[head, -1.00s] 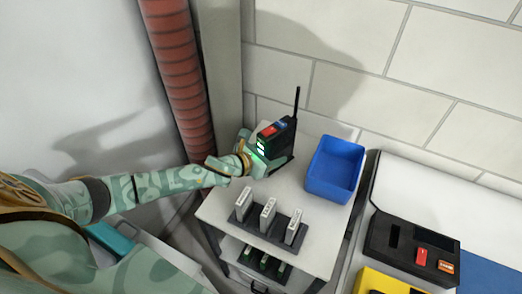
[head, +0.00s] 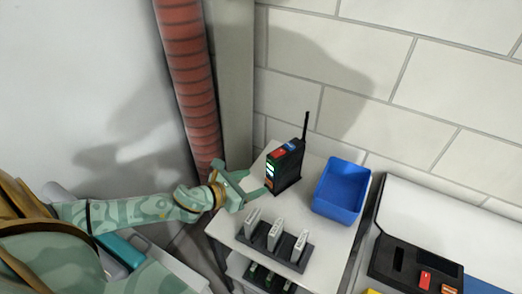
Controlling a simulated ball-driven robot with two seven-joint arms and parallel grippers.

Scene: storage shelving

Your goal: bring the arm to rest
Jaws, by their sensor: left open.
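My left arm reaches in from the left. My left gripper (head: 256,184) is open and empty, over the left edge of the white shelf top (head: 325,228). Its fingers point toward the black radio-like device (head: 287,168), which stands upright with an antenna, red and blue parts on top and lit green-white marks on its side. The fingertips are close to the device's left side; I cannot tell whether they touch it. My right gripper is not in view.
A blue bin (head: 342,190) stands right of the device. A dark rack (head: 275,246) with three white upright pieces sits at the front. A red ribbed pipe (head: 187,85) rises behind my arm. A black panel (head: 415,265) lies on the right.

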